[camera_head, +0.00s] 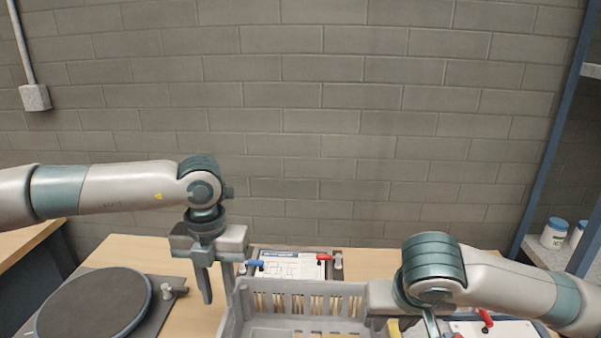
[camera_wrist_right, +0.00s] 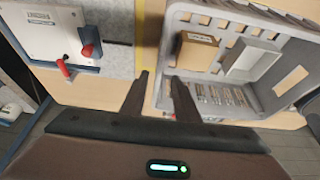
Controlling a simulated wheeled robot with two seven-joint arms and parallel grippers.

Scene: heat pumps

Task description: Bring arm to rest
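My left gripper (camera_head: 218,292) points down over the table in the head view, just left of the grey crate. Its two fingers look apart, with nothing visible between them. My right gripper (camera_wrist_right: 160,86) shows in the right wrist view with its two dark fingers spread and nothing held.
A round dark plate (camera_head: 95,305) lies left. White jars (camera_head: 555,234) stand on a right shelf.

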